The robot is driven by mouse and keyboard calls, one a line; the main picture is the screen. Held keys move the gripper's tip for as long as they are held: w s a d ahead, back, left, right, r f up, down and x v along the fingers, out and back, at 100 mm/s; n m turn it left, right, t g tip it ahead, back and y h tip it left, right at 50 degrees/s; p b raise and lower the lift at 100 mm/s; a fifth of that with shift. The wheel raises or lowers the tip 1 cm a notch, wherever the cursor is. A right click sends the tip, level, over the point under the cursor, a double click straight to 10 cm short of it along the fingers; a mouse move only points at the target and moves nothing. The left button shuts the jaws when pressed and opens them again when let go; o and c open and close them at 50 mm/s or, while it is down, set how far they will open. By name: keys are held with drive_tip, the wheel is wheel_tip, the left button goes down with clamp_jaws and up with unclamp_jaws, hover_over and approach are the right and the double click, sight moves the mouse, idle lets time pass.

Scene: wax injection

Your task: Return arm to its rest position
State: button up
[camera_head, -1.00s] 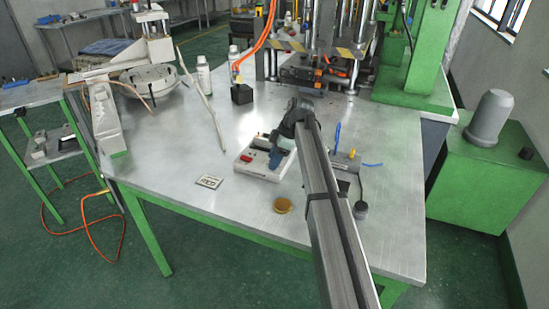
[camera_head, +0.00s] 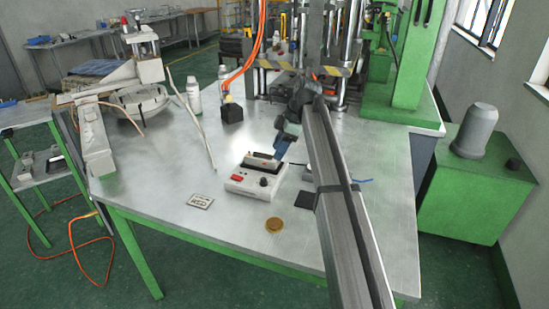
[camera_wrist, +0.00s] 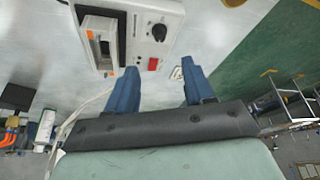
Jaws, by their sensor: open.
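My gripper (camera_head: 281,147) is above the metal table (camera_head: 165,215), near the back edge of a white control box (camera_head: 252,186) in the head view. In the wrist view, two blue fingers (camera_wrist: 160,88) stand wide apart with nothing between them. The white box (camera_wrist: 140,28) is beyond the fingertips there, with its black knob, red switch and slotted holder in sight. Whether the left finger touches the box cannot be told. My arm extends from the bottom right of the head view up to the gripper and hides part of the table.
A press with steel columns (camera_head: 327,50) stands at the back behind my gripper. A labelled card (camera_head: 200,201), a gold disc (camera_head: 274,225) and a black pad (camera_head: 305,200) lie at the front. A white bottle (camera_head: 194,95) and a black block (camera_head: 232,113) stand left.

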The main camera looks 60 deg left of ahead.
drive_tip(key=shift+w+d+r, duration=0.1)
drive_tip(key=shift+w+r, duration=0.15)
drive_tip(key=shift+r, duration=0.35)
